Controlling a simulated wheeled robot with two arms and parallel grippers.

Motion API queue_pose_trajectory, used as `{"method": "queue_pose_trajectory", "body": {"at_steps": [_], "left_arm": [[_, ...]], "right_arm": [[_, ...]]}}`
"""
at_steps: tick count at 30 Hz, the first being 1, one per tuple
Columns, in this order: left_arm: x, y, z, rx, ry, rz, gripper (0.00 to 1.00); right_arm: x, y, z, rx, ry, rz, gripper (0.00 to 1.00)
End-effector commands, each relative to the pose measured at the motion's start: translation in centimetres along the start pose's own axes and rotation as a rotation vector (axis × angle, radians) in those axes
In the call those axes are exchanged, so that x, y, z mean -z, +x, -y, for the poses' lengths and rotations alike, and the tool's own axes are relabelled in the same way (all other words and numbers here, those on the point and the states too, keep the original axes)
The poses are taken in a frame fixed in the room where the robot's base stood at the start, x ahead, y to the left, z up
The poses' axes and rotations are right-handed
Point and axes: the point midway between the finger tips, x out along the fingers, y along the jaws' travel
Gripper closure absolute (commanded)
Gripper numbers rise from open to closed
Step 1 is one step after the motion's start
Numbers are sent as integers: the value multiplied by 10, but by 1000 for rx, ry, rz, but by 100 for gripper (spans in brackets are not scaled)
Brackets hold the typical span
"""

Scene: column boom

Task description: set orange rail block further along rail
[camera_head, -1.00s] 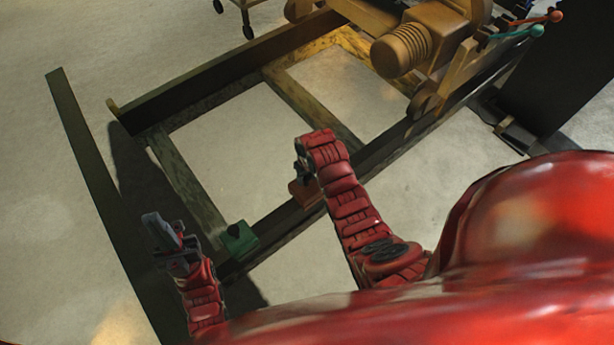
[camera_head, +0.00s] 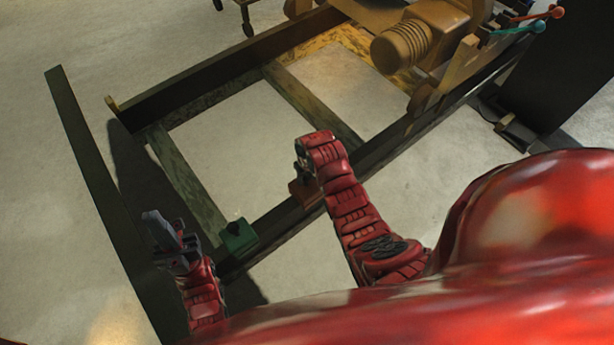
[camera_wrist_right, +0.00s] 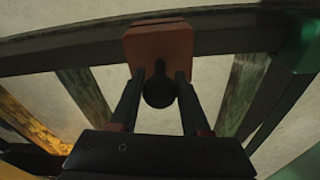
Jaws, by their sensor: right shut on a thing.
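The orange rail block (camera_head: 304,192) sits on the near dark rail (camera_head: 372,158), partly hidden by my right arm in the head view. In the right wrist view the orange block (camera_wrist_right: 158,44) stands on the rail with a dark round knob (camera_wrist_right: 159,92) facing me. My right gripper (camera_wrist_right: 160,80) is shut on this knob, one finger on each side. In the head view my right gripper (camera_head: 302,160) is over the block. My left gripper (camera_head: 165,226) is in the air left of the green block, with its fingers apart and nothing visible between them.
A green block (camera_head: 238,237) sits on the same rail, to the left of the orange one. A wooden motor-like carriage (camera_head: 425,45) stands at the upper right end of the frame. A long dark bar (camera_head: 85,150) lies at the left. The rail between the two blocks is clear.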

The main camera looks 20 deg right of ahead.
Motion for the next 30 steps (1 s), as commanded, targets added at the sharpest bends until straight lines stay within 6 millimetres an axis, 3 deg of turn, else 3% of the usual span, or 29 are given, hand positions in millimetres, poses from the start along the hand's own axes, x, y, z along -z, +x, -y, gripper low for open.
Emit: {"method": "queue_pose_trajectory", "body": {"at_steps": [1, 6, 18, 23, 30], "left_arm": [[0, 0, 0, 0, 0, 0, 100], [0, 0, 0, 0, 0, 0, 100], [0, 2, 0, 0, 0, 0, 100], [1, 7, 0, 0, 0, 0, 100], [3, 16, 1, 0, 0, 0, 100]], "right_arm": [[2, -1, 0, 0, 0, -3, 48], [1, -1, 0, 0, 0, -2, 19], [0, -6, 0, 0, 0, 1, 19], [0, -31, 0, 0, 0, -2, 19], [2, -93, -2, -1, 0, -6, 19]]}}
